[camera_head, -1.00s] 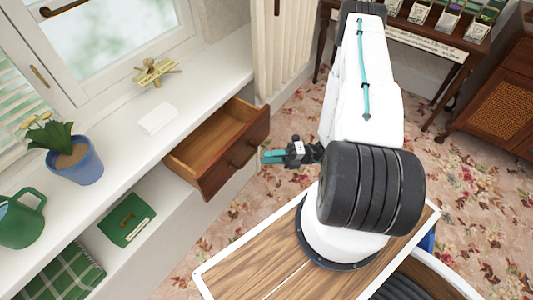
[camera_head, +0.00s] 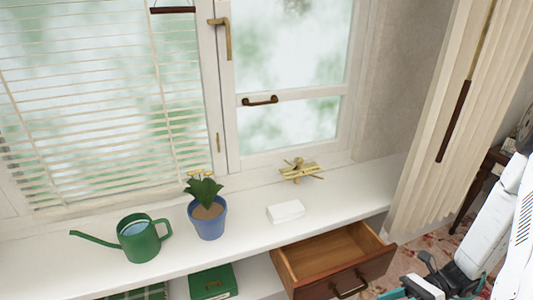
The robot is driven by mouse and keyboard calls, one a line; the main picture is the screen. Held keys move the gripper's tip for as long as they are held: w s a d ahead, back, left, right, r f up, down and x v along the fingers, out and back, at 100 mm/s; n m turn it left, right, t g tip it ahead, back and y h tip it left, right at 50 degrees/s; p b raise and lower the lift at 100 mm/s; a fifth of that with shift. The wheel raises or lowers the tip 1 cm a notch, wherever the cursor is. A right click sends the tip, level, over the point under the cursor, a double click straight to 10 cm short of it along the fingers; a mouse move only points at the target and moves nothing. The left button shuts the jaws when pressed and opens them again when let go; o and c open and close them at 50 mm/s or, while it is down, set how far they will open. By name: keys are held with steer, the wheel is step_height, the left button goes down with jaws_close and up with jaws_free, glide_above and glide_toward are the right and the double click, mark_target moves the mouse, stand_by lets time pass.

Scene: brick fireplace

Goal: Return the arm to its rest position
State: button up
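My arm (camera_head: 497,222) comes down along the right edge of the head view, white with dark joints. My gripper (camera_head: 405,290), dark with teal fingers, is at the bottom right, to the right of the open drawer. It is partly cut off by the lower frame edge, so I cannot tell whether its fingers are open or shut. I see no object in it.
The open wooden drawer (camera_head: 322,254) juts out under the white sill (camera_head: 345,205). On the sill are a green watering can (camera_head: 138,238), a blue plant pot (camera_head: 209,224), a white block (camera_head: 286,211) and a brass object (camera_head: 300,171). A curtain (camera_head: 440,120) hangs at the right.

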steer(key=s+a+r+n+t+h, duration=0.1)
steer(key=r+n+h, duration=0.4)
steer(key=r, duration=0.5)
steer(key=s+a+r+n+t+h, duration=0.1)
steer(key=s+a+r+n+h, duration=0.2)
steer(key=r+n+h, duration=0.3)
steer(key=s+a+r+n+t+h, duration=0.1)
steer(key=s+r+n+h, duration=0.3)
steer(key=r+n, duration=0.7)
step_height(320, 180, up, 6)
steer(key=shift+s+a+f+n+t+h, duration=0.25)
steer(key=shift+a+n+t+h, duration=0.15)
steer(key=shift+a+h, duration=0.35)
